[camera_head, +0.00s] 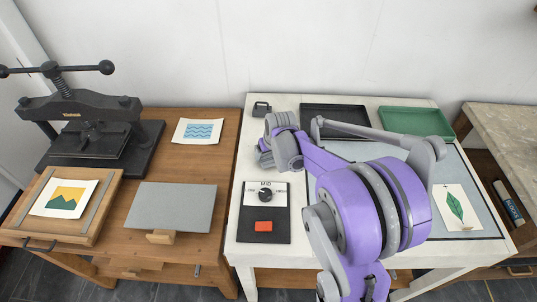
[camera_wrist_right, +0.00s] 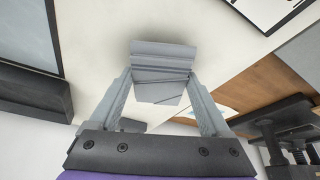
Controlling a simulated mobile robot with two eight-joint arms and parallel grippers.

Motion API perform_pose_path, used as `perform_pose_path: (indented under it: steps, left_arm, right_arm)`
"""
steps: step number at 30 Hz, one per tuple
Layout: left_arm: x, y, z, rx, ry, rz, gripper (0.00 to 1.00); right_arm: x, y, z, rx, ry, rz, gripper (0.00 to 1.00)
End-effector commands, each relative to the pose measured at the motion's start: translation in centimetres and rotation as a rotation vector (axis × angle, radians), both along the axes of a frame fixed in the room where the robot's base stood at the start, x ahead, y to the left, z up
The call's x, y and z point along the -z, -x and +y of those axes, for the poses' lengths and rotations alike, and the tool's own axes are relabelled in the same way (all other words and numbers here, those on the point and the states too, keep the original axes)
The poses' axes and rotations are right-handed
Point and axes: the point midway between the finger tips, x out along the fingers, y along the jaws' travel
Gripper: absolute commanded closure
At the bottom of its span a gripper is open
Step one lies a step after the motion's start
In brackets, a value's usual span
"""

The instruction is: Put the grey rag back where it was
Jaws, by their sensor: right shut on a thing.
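My right gripper (camera_wrist_right: 160,78) is shut on a grey, folded-looking thing, which I take to be the grey rag (camera_wrist_right: 160,92); it spans the gap between the two fingers. In the head view, my right gripper (camera_head: 265,157) is over the left part of the white table (camera_head: 221,232), behind the dial panel (camera_head: 263,237). My own wrist and arm largely hide the gripper and rag there. I cannot tell whether the rag touches the tabletop. My left gripper is not in view.
A small dark object (camera_head: 261,109) stands at the white table's back left, beside a black tray (camera_head: 334,115) and a green tray (camera_head: 416,121). A leaf print (camera_head: 455,207) lies at the right. The wooden table left holds a press (camera_head: 91,133), prints and a grey plate (camera_head: 171,206).

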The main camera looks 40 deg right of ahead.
Motion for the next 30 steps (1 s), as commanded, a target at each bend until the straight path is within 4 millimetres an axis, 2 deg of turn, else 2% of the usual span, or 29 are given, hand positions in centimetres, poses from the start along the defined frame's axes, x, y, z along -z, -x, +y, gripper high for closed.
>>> perform_pose_path:
  steps: [12, 13, 15, 23, 26, 30]
  left_arm:
    - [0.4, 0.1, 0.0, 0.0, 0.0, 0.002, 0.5]
    - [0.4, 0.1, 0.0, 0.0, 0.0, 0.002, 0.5]
    - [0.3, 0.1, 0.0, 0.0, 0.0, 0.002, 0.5]
    - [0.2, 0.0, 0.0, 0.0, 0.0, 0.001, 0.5]
    - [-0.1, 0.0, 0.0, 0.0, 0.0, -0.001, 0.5]
    - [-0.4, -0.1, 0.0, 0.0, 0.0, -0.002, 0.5]
  right_arm:
    - [0.7, 0.0, 0.0, 0.0, 0.0, 0.001, 0.79]
    - [0.6, 0.0, 0.0, 0.0, 0.0, 0.0, 0.14]
    - [0.6, 0.0, 0.0, 0.0, 0.0, 0.0, 0.01]
    - [0.4, 0.0, 0.0, 0.0, 0.0, 0.0, 0.0]
    - [-0.3, 0.1, 0.1, 0.0, 0.0, 0.0, 0.0]
    - [-2.4, 1.0, 0.3, 0.001, 0.0, 0.0, 0.0]
